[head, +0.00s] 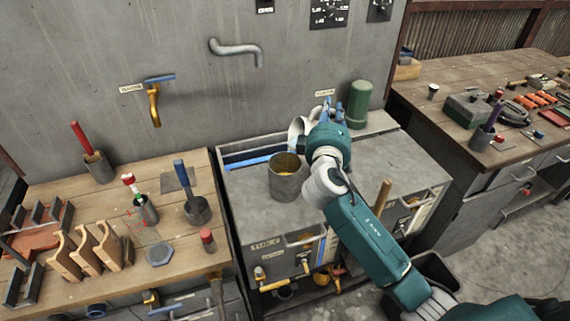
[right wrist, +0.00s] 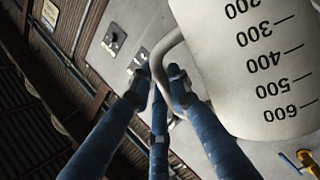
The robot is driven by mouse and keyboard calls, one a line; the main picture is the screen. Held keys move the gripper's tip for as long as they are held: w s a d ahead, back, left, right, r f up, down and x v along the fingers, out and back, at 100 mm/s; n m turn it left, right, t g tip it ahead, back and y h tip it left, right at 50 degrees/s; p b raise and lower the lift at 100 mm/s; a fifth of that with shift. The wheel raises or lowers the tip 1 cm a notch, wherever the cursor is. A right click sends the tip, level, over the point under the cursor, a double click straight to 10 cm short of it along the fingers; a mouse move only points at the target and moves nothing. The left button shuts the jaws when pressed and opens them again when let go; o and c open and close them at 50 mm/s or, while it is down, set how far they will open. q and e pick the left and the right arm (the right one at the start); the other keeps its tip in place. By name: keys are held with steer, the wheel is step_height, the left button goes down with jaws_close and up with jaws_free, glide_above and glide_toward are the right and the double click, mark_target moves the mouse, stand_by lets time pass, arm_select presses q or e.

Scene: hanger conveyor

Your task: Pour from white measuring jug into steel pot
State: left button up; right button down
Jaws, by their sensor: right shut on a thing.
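The white measuring jug (head: 297,131) is in the air in the head view, tilted, just above and beside the right rim of the steel pot (head: 287,186). The pot stands upright on the grey counter, with something yellowish inside. No stream between jug and pot can be made out. My right gripper (head: 328,109) is to the right of the jug, partly behind my wrist. In the right wrist view its blue fingers (right wrist: 163,88) are closed around the handle of the jug (right wrist: 255,65), whose scale marks face the camera. My left gripper is not in view.
A green cylinder (head: 359,104) stands behind my right gripper. A wall spout (head: 237,50) and a yellow tap (head: 155,103) are on the back wall. The left bench holds a dark pot with a blue handle (head: 196,208) and wooden pieces. The counter around the pot is clear.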

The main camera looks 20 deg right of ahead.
steer(key=shift+a+r+n, duration=0.1)
steer(key=shift+a+n, duration=0.1)
steer(key=shift+n, duration=0.1)
steer(key=shift+a+b, duration=0.1)
steer(key=shift+b, duration=0.2)
steer(key=shift+a+n+t, duration=0.2)
steer(key=shift+n+t, duration=0.1)
steer(key=shift+a+b, duration=0.25)
steer(key=shift+b, duration=0.2)
steer(key=shift+a+f+n, duration=0.1)
steer(key=shift+f+n, duration=0.1)
steer(key=shift+n, duration=0.1)
steer(key=shift+a+f+n+t+b, duration=0.1)
steer(key=shift+a+n+t+b, duration=0.2)
steer(key=shift+a+n+b, duration=0.35)
steer(key=shift+f, duration=0.1)
stand_by(0.6)
